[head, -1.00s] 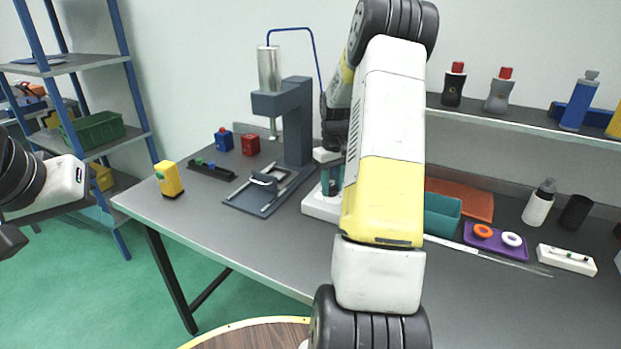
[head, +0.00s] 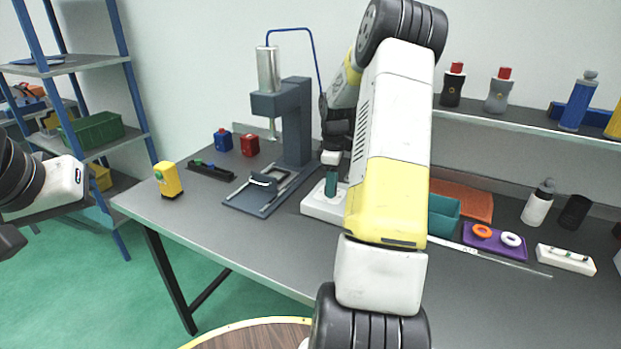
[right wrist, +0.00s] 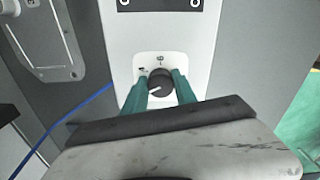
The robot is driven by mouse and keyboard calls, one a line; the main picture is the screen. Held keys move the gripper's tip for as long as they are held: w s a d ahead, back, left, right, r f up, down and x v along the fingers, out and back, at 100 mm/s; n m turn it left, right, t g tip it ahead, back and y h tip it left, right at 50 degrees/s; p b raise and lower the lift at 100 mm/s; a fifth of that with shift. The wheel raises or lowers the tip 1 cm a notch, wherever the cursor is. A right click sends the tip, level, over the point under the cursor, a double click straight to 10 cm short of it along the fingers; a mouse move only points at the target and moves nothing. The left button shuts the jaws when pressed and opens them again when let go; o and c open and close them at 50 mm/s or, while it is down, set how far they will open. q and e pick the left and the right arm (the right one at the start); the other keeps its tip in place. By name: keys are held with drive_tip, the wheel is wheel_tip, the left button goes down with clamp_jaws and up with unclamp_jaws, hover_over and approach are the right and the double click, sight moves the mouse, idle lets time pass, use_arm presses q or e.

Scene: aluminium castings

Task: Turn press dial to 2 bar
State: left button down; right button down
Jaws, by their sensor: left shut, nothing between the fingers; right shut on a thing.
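The press (head: 297,125) stands at the back of the bench, with a silver cylinder on top and a white control box (head: 312,206) beside its base. The black press dial (right wrist: 161,84) with a white pointer line sits on a pale plate in the right wrist view; its line points to the lower left. The plate's small marks are too small to read. My right gripper (right wrist: 162,86) has its teal fingers on both sides of the dial, shut on it. In the head view the right gripper (head: 331,182) reaches down to the box; the dial is hidden there. My left gripper (head: 10,240) is shut and empty at the left edge.
A yellow device (head: 168,180), blue and red blocks (head: 249,145) and a dark tray (head: 211,170) stand left of the press. A blue cable (right wrist: 75,118) runs beside the panel.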

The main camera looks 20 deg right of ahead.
drive_tip(key=shift+w+r+n, duration=0.1)
drive_tip(key=shift+n, duration=0.2)
drive_tip(key=c, duration=1)
unclamp_jaws()
drive_tip(key=shift+r, duration=3.85)
drive_tip(key=shift+r, duration=0.1)
